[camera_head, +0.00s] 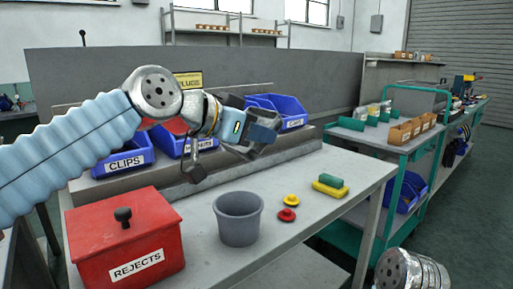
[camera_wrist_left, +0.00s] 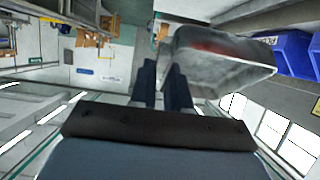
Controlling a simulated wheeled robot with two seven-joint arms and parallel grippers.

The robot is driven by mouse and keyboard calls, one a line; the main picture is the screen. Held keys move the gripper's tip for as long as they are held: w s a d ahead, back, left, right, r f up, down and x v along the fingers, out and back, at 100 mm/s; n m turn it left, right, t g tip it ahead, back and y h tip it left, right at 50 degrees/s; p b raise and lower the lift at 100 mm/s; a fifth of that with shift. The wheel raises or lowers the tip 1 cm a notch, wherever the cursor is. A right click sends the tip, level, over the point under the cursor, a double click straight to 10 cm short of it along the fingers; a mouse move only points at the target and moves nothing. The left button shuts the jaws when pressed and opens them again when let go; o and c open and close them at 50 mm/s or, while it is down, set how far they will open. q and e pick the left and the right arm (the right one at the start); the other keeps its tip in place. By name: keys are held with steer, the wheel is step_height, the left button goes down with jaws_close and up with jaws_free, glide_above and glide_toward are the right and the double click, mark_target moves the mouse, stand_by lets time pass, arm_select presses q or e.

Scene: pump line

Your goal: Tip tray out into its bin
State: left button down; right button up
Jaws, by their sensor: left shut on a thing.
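My left gripper (camera_head: 264,130) is raised above the back of the bench, in front of the blue bins. It is shut on a grey tray, which shows tilted at the fingertips in the left wrist view (camera_wrist_left: 225,65). A reddish patch shows on the tray; whether anything lies in it I cannot tell. In the head view the gripper mostly hides the tray. Behind the arm stand a blue bin labelled CLIPS (camera_head: 124,163), a middle blue bin (camera_head: 201,146) with its label partly covered, and a right blue bin (camera_head: 288,108) with a small label. My right gripper is out of view.
A red REJECTS box (camera_head: 122,240) with a black knob and a grey cup (camera_head: 239,218) stand at the bench front. Red (camera_head: 287,215) and yellow (camera_head: 291,199) knobbed pieces and a green-and-yellow block (camera_head: 331,186) lie right of it. A green-framed cart (camera_head: 385,140) stands right.

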arm_select(q)
steer(key=shift+d+r+g+y+p, duration=0.1)
steer(key=shift+r+g+y+p, duration=0.25)
steer(key=shift+r+p, duration=0.55)
steer(key=shift+f+y, duration=0.35)
steer(key=shift+f, duration=0.1)
steer(key=shift+w+g+y, duration=0.1)
steer(key=shift+g+y, duration=0.2)
steer(key=shift+g, duration=0.05)
steer(key=shift+r+g+y, duration=0.6)
steer(key=shift+y, duration=0.2)
